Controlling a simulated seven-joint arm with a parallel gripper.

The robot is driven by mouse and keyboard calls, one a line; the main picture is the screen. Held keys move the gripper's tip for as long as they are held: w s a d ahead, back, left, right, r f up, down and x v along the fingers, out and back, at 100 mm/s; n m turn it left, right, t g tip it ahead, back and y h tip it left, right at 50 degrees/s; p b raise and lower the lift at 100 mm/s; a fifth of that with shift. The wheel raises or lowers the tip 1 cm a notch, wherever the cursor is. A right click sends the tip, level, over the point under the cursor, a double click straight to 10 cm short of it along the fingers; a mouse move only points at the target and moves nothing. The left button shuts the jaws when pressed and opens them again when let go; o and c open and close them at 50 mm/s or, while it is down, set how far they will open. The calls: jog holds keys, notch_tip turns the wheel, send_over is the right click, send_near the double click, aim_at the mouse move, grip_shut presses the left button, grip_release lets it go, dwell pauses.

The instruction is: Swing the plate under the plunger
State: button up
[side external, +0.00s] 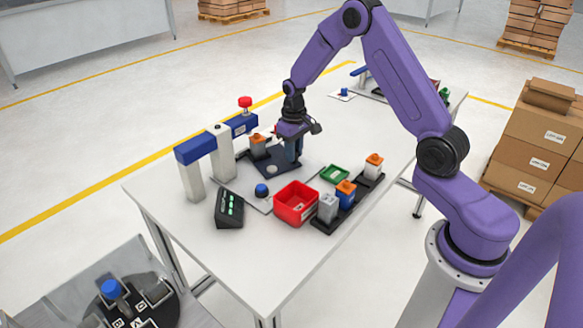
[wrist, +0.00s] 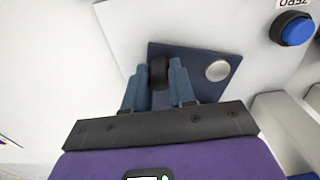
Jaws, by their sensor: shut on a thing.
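The dark blue plate (side external: 286,169) lies on a light base on the table, with a round silver disc (wrist: 217,71) on it. My gripper (side external: 293,160) is low over the plate. In the wrist view its blue fingers (wrist: 159,80) are shut on a black knob (wrist: 158,68) standing on the plate (wrist: 205,92). The plunger, with a red knob (side external: 245,102), is on a blue arm (side external: 242,124) behind and left of the plate. The disc appears in front of the plunger, not below it. The plunger's lower end is hard to make out.
A grey block with an orange top (side external: 258,146) stands between the plunger and my gripper. A blue button (side external: 261,190), a dark display box (side external: 230,207), a red bin (side external: 296,203) and a black rack (side external: 350,205) of blocks are in front.

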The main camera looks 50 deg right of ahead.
jog(key=shift+w+d, duration=0.15)
jog(key=shift+w, duration=0.25)
jog(key=shift+w+d, duration=0.1)
jog(key=shift+w, duration=0.9)
jog(key=o, duration=0.6)
jog(key=shift+r, duration=0.1)
jog(key=shift+r, duration=3.65)
